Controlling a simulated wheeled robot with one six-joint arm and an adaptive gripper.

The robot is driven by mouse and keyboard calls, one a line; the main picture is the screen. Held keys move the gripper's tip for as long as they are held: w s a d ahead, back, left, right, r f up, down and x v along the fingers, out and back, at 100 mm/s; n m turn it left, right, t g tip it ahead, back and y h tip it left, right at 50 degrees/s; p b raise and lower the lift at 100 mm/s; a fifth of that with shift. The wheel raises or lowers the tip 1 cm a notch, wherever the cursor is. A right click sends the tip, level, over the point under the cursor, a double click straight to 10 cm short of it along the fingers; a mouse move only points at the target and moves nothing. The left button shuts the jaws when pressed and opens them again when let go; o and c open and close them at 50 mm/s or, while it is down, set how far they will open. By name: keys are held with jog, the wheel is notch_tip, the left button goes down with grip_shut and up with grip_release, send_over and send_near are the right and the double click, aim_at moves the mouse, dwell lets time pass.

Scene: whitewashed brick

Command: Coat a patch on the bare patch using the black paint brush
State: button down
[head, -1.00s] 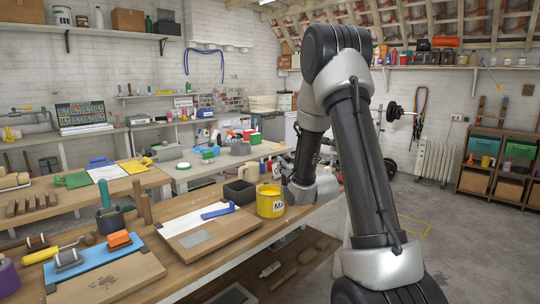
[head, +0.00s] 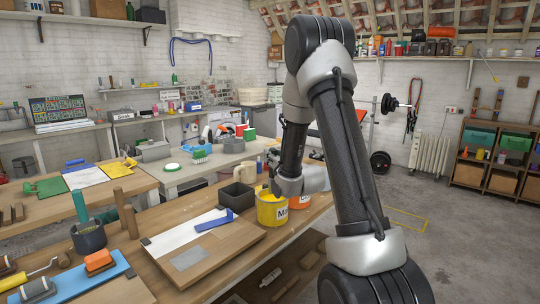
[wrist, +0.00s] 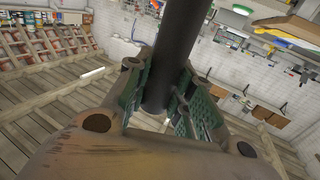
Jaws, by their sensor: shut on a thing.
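In the wrist view, my gripper (wrist: 168,92) is shut on a thick black cylindrical shaft (wrist: 180,40), which looks like the handle of the black paint brush. Its bristles are out of sight. In the head view, my wrist is beside the paint cans, and I cannot make out the fingers or brush there. A wooden board (head: 230,246) lies on the bench with a white area (head: 187,235) and a grey rectangular patch (head: 189,258), which may be the bare patch. My gripper appears apart from the board.
A yellow can (head: 270,211) and an orange can (head: 300,203) stand right of the board, close to my wrist. A blue-handled tool (head: 214,221) lies on the board. A dark open box (head: 237,196) stands behind it.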

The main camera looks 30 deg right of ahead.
aim_at(273, 177)
jog(key=shift+f, duration=3.3)
jog(key=shift+r, duration=0.1)
jog(key=shift+r, duration=3.45)
jog(key=shift+s, duration=0.15)
